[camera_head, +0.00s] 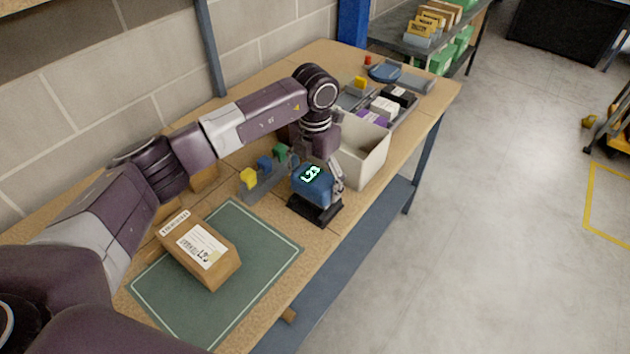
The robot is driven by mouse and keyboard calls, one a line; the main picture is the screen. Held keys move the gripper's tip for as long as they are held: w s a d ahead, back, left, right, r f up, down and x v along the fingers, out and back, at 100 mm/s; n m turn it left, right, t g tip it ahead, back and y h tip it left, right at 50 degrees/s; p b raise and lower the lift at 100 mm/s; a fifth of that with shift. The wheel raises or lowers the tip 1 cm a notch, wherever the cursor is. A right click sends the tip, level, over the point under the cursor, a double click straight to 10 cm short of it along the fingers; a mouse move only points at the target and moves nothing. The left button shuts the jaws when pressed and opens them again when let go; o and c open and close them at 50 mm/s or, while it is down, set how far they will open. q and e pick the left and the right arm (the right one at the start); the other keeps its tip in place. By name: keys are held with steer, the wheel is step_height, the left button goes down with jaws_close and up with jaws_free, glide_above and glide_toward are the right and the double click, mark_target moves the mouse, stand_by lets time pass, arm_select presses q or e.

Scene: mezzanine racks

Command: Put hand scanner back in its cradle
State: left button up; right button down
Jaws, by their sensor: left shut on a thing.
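The hand scanner (311,187) is a blue block with a lit green "L23" display on top. It is at the black cradle (317,213), which stands on the workbench near its front edge. The scanner's lower part overlaps the cradle, and I cannot tell whether it is fully seated. My left gripper (328,176) reaches down from above and behind and is shut on the scanner. Its fingers are partly hidden by the scanner. My right gripper is not in view.
A white open bin (362,152) stands just right of my left gripper. A grey rack with yellow, blue and green blocks (264,181) is to the left. A labelled cardboard box (200,250) lies on a green mat (250,262). Trays with small parts (385,108) fill the far end.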

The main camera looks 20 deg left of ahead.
arm_select(q)
steer(key=shift+f, duration=0.25)
stand_by(0.4)
steer(key=shift+f+b, duration=0.8)
steer(key=shift+f, duration=0.15)
steer(key=o, duration=1.5)
steer(key=shift+c, duration=0.2)
step_height(320, 180, up, 12)
